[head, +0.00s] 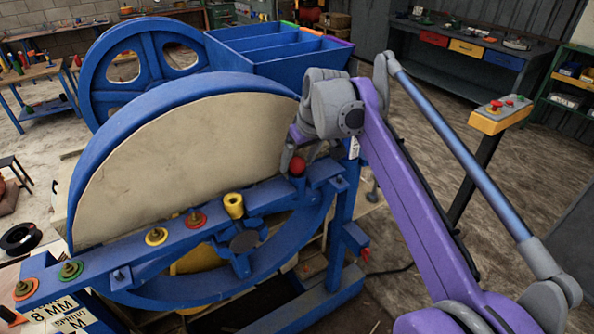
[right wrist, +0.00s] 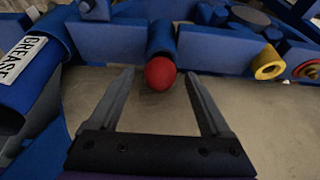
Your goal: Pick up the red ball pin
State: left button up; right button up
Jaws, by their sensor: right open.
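The red ball pin (head: 298,166) shows its round red top at the right end of the blue bar on the crusher, just below my right gripper. In the right wrist view the red ball (right wrist: 160,73) sits at the end of a blue cylindrical part. My right gripper (head: 302,152) is open over the pin. Its two fingers (right wrist: 158,82) stand to either side of the ball in that view, with clear space between each finger and the ball. Whether the ball is fully between the fingers in depth I cannot tell. My left gripper is not in view.
The blue bar (head: 130,256) carries a yellow cup (head: 234,205) and several coloured rings. The big blue flywheel (head: 180,120) with a beige face stands behind it. A GREASE label (right wrist: 20,60) is on a blue part nearby. A yellow control box (head: 500,114) stands at right.

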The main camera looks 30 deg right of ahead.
jog(key=shift+x, duration=0.9)
jog(key=shift+c, duration=0.4)
grip_shut()
